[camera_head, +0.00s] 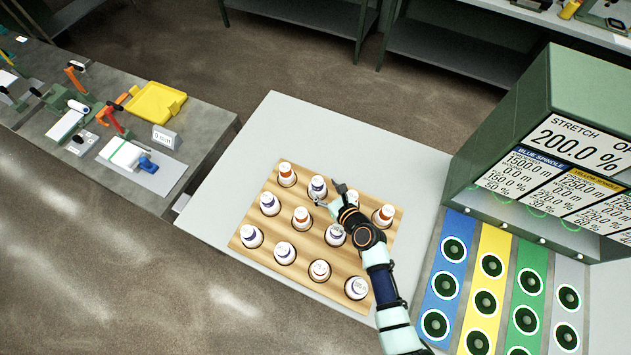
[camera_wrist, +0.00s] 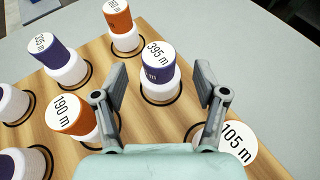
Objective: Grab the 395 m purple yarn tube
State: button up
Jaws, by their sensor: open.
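The 395 m purple yarn tube (camera_wrist: 158,62) stands upright in the wooden board, with a white labelled top, purple yarn and a white lower part. In the head view it appears to be the purple-banded tube (camera_head: 318,186) in the back row. My gripper (camera_wrist: 160,82) is open, with one finger on each side of this tube in the wrist view. In the head view my gripper (camera_head: 331,195) is just to the lower right of the tube. I see no contact, and cannot tell how far the fingers reach around it.
The wooden board (camera_head: 372,188) holds several other tubes. An orange 190 m tube (camera_wrist: 72,113) is close by the left finger, and a 105 m tube (camera_wrist: 237,143) is close by the right. A green spindle machine (camera_head: 590,85) stands at the right. The grey table (camera_head: 290,120) is clear behind the board.

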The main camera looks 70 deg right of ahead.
aim_at(321, 186)
jog(key=shift+w+f, duration=0.1)
jog(key=shift+f, duration=0.1)
jog(key=b+x, duration=0.1)
jog(key=x, duration=0.3)
jog(key=shift+w+d+f, duration=0.25)
jog(key=shift+w, duration=0.05)
jog(key=c, duration=1.3)
jog(key=shift+r, duration=0.1)
notch_tip(321, 186, up, 20)
jog(key=p, duration=0.8)
